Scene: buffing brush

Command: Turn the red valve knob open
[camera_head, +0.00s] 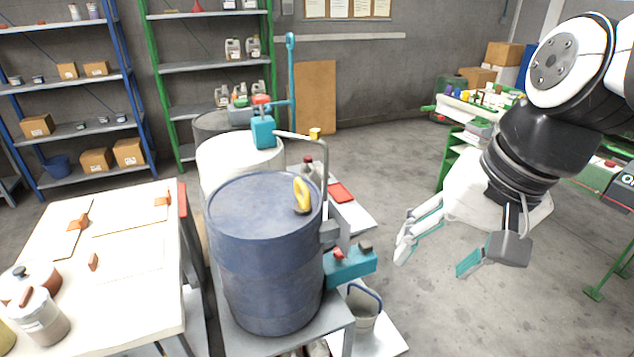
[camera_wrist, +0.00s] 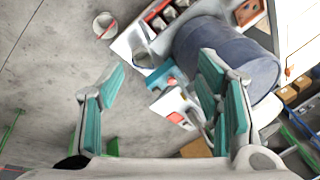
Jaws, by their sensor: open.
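A small red knob (camera_head: 338,254) sits on a teal block (camera_head: 350,266) at the lower right side of the blue drum (camera_head: 262,250). A dark knob (camera_head: 365,247) is beside it. Another red cap (camera_head: 261,99) tops the teal pump behind; I cannot tell for certain which is the valve knob. My gripper (camera_head: 433,260) is open and empty, to the right of the teal block and apart from it. In the wrist view, the blue drum (camera_wrist: 225,55) lies beyond my open fingers, and a red patch (camera_wrist: 176,117) on a pale part shows between them.
A yellow handle (camera_head: 301,193) stands on the drum top. A bucket (camera_head: 363,307) stands below the teal block. A white-topped table (camera_head: 130,262) is at left. A grey pipe (camera_head: 325,180) rises beside the drum. Open floor (camera_head: 400,170) lies between drum and green bench.

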